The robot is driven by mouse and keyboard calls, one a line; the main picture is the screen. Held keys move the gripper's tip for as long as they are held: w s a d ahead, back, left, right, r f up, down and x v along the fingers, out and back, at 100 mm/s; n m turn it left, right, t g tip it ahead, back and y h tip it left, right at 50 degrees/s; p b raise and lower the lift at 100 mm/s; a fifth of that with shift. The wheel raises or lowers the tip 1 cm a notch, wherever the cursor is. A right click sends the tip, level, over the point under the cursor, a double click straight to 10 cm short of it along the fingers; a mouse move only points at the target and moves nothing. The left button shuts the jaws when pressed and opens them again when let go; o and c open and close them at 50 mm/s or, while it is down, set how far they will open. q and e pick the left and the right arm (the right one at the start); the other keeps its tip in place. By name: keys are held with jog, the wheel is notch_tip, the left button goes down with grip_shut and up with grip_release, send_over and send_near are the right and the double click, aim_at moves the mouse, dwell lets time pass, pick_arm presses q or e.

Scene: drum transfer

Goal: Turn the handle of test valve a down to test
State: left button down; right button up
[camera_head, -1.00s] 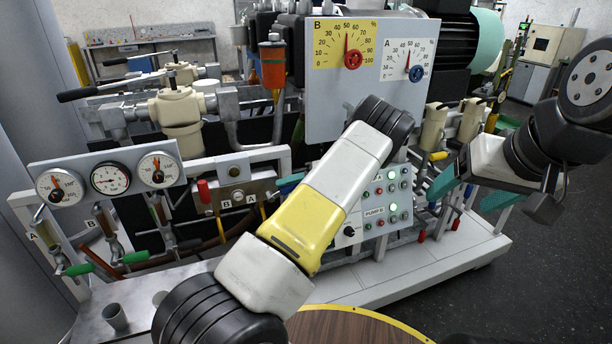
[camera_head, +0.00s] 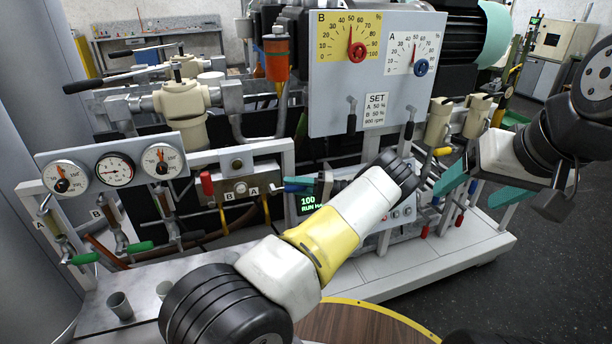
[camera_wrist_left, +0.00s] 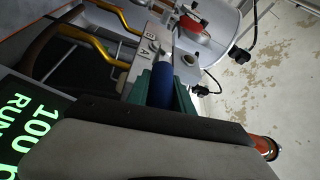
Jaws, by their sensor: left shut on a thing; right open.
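The test valve block (camera_head: 243,189), marked B and A, is on the rack left of centre in the head view. A blue handle (camera_wrist_left: 162,88) is on its A side, running roughly sideways to the right in the head view. My left gripper (camera_head: 299,184) is shut on this handle. The left wrist view shows its green fingers either side of the blue grip. A red handle (camera_head: 206,183) stands upright on the B side; it also shows in the left wrist view (camera_wrist_left: 190,28). My right gripper (camera_head: 470,187) is open and empty, at the right.
A three-gauge panel (camera_head: 113,171) and green-handled valves (camera_head: 138,247) are at the left. The lit display (camera_head: 308,203) is just below my left gripper. The large dial panel (camera_head: 376,80) rises behind my left arm.

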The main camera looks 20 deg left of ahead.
pick_arm(q)
jog(key=shift+f, duration=0.1)
jog(key=c, duration=1.1)
grip_release()
jog(key=v, duration=0.8)
